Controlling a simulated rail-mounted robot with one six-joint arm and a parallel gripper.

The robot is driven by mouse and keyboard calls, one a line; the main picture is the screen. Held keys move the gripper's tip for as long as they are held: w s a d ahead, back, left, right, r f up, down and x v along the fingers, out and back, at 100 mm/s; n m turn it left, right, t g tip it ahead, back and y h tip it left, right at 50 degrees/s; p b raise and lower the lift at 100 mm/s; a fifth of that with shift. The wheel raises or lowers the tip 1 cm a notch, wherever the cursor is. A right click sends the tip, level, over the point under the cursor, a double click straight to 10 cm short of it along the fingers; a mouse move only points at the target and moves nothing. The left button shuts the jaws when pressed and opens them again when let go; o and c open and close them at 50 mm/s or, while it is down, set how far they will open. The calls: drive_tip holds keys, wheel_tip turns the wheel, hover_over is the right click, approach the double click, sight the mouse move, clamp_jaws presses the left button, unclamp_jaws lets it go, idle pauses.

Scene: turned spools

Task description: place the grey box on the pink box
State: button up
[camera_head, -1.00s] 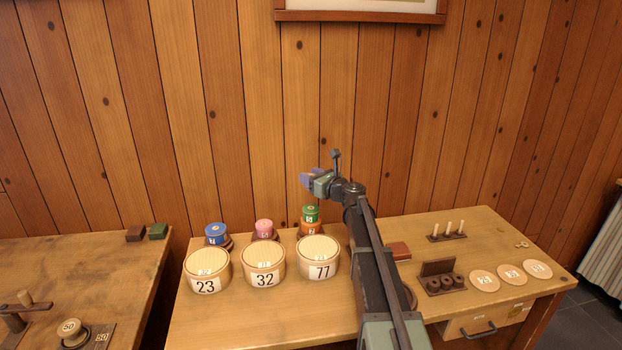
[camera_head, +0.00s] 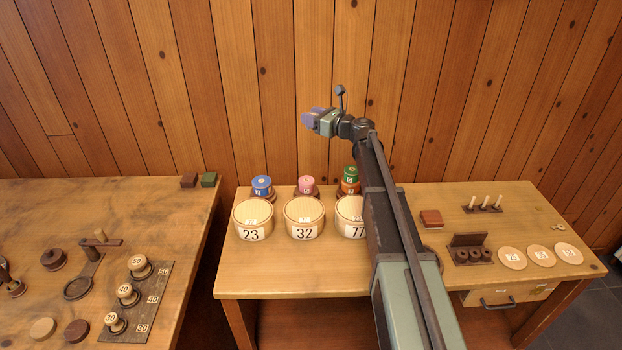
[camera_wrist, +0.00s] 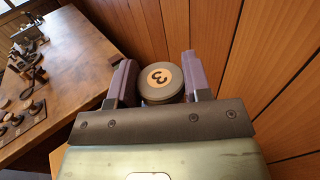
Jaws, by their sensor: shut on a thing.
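My gripper (camera_head: 309,117) is raised in front of the wood wall, above and behind the tables in the head view. In the wrist view its purple fingers (camera_wrist: 158,80) are shut on the grey box (camera_wrist: 162,82), a round grey lidded thing with a 3 on a pale disc. I cannot make out the grey box in the head view. The pink box (camera_head: 306,183) is a small round box on a dark brown stand at the back of the right table, below my gripper in the picture. Its top looks bare.
A blue box (camera_head: 262,186) stands left of the pink one; a green box (camera_head: 351,173) sits on an orange box (camera_head: 350,188) to its right. Pale tubs numbered 23 (camera_head: 252,219), 32 (camera_head: 304,218) and 77 (camera_head: 350,216) stand in front. A gap separates the two tables.

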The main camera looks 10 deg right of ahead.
sight(307, 180)
drive_tip(key=shift+n+g+y, duration=0.3)
drive_tip(key=shift+g, duration=0.1)
drive_tip(key=f+b, duration=0.6)
drive_tip(key=f, duration=0.1)
drive_tip(key=a+f+b, duration=0.1)
drive_tip(key=f+b, duration=0.6)
drive_tip(key=a+f+b, duration=0.1)
drive_tip(key=f+b, duration=0.6)
drive_tip(key=shift+w, duration=0.1)
drive_tip(key=shift+r, duration=0.25)
drive_tip(key=shift+f, duration=0.25)
drive_tip(key=o, duration=0.9)
drive_tip(key=shift+r, duration=0.1)
drive_tip(key=shift+r, duration=0.3)
drive_tip(key=v, duration=1.2)
drive_tip(key=shift+f, duration=0.15)
